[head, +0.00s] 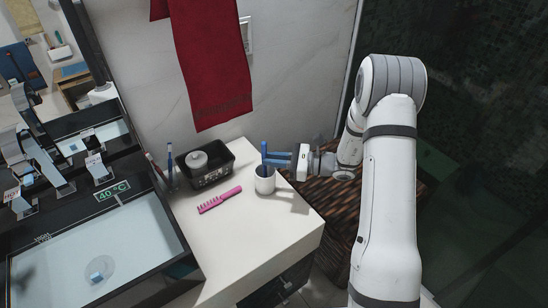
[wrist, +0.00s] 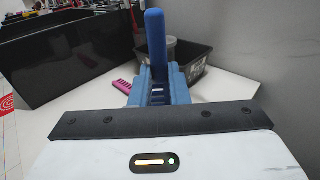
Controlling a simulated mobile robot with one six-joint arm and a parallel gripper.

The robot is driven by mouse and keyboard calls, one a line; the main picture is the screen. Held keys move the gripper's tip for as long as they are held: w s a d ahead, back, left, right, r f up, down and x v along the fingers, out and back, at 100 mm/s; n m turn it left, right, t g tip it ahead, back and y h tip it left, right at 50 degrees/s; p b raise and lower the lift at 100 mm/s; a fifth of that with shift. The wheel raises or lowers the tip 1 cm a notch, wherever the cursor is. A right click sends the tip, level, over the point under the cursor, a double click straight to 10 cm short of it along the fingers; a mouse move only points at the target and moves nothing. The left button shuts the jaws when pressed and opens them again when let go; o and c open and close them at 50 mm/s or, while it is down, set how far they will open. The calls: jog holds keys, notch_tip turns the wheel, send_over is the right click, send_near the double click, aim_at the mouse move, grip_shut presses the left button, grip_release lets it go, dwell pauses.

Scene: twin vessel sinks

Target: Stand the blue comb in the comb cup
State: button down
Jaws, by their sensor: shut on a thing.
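The blue comb (head: 264,149) is upright, its top end pointing up; it also shows in the wrist view (wrist: 155,32). My gripper (head: 270,158), with blue fingers, comes from the right and is shut on the comb; the fingers show in the wrist view (wrist: 160,85). The white comb cup (head: 265,183) stands on the counter directly below the fingers. The comb's lower part meets the cup's mouth and seems to go inside it. How deep it reaches, and whether it touches the bottom, is hidden.
A pink comb (head: 219,200) lies on the white counter (head: 250,237) left of the cup. A black basket (head: 208,165) with a round container stands behind. Toothbrushes (head: 170,163) stand farther left, beside the sink (head: 95,255). A red towel (head: 208,70) hangs above. The counter's front is clear.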

jog(key=shift+f, duration=0.25)
jog(key=c, duration=1.3)
grip_release()
jog(key=s+d+b, duration=0.1)
jog(key=d, duration=0.6)
jog(key=shift+s+d+r, duration=0.15)
jog(key=shift+s+d, duration=0.1)
jog(key=shift+d, duration=0.1)
